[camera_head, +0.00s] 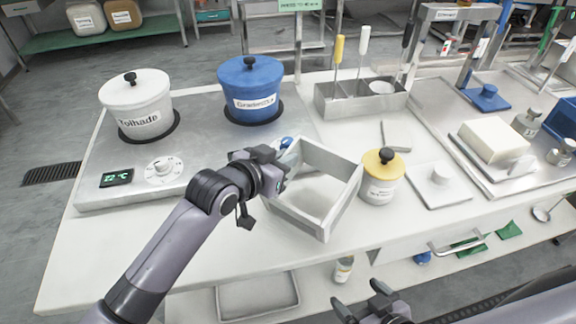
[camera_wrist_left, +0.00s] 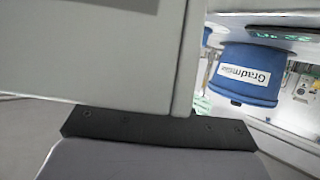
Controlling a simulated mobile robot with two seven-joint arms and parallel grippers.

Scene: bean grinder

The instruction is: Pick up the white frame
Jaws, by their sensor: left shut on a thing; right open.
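The white frame (camera_head: 345,168) is an open square box frame, tilted above the white table in the middle of the head view. My left gripper (camera_head: 272,165) is shut on its left side. In the left wrist view the frame's pale wall (camera_wrist_left: 90,50) fills the upper left, close above the dark gripper part (camera_wrist_left: 160,128). The fingertips are mostly hidden there. My right gripper (camera_head: 375,308) is low at the bottom edge of the head view, open and empty, well apart from the frame.
A yellow-lidded jar (camera_head: 382,178) stands just right of the frame. A blue pot (camera_head: 250,90) and a white pot (camera_head: 137,105) stand on the hotplate (camera_head: 90,190) to the left. A grey tool holder (camera_head: 360,100) is behind. The table's front left is clear.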

